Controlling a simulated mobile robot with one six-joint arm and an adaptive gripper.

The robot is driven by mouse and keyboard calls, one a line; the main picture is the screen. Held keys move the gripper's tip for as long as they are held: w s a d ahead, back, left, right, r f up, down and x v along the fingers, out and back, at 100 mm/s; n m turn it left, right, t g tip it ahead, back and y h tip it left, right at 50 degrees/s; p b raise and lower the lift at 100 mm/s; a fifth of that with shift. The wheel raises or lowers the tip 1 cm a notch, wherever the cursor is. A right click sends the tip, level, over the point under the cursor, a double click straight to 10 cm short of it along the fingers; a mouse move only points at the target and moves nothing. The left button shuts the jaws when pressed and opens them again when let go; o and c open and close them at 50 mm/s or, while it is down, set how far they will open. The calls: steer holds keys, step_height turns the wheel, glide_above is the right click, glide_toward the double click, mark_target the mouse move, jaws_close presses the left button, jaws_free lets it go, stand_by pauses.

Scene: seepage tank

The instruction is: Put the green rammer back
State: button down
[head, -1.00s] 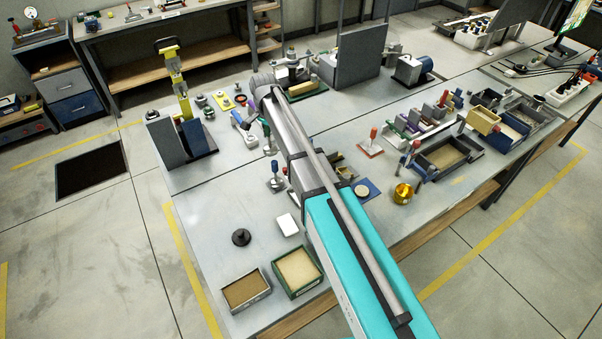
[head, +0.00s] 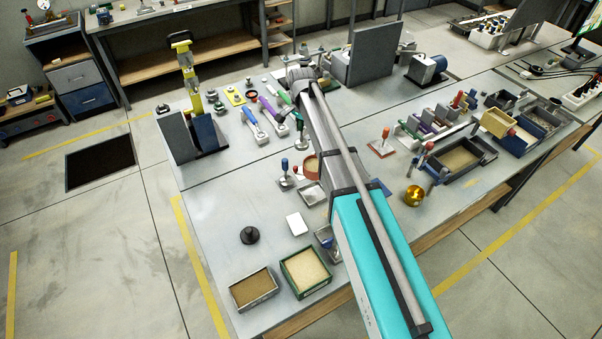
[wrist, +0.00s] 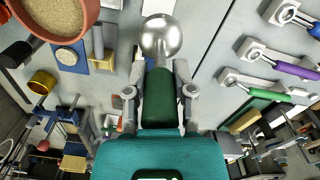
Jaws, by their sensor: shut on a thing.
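In the wrist view, my gripper (wrist: 160,80) is shut on the green rammer (wrist: 161,100). Its dark green grip is between the fingers, and its round silver end (wrist: 158,38) points away from my palm. The rammer is held clear of the bench, as far as I can tell.
Tools with blue (head: 250,115), purple (head: 267,105) and green handles lie in a row near my wrist. A reddish bowl of sand (wrist: 92,18) is at the wrist view's upper left. A tall grey panel (head: 373,52) stands right of my wrist. Sand trays (head: 325,287) sit in front.

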mark_target(302, 142)
steer(key=shift+f, duration=0.1)
steer(key=shift+d+f+b, duration=0.15)
steer(key=shift+f+b, duration=1.8)
steer(key=shift+b, duration=0.05)
step_height(302, 142, down, 6)
steer(key=b, duration=0.6)
steer(key=shift+f, duration=0.15)
steer(key=shift+s, duration=0.1)
steer(key=shift+f+b, duration=1.85)
steer(key=shift+b, duration=0.15)
steer(key=shift+f, duration=0.1)
steer(key=shift+c, duration=2.3)
jaws_free()
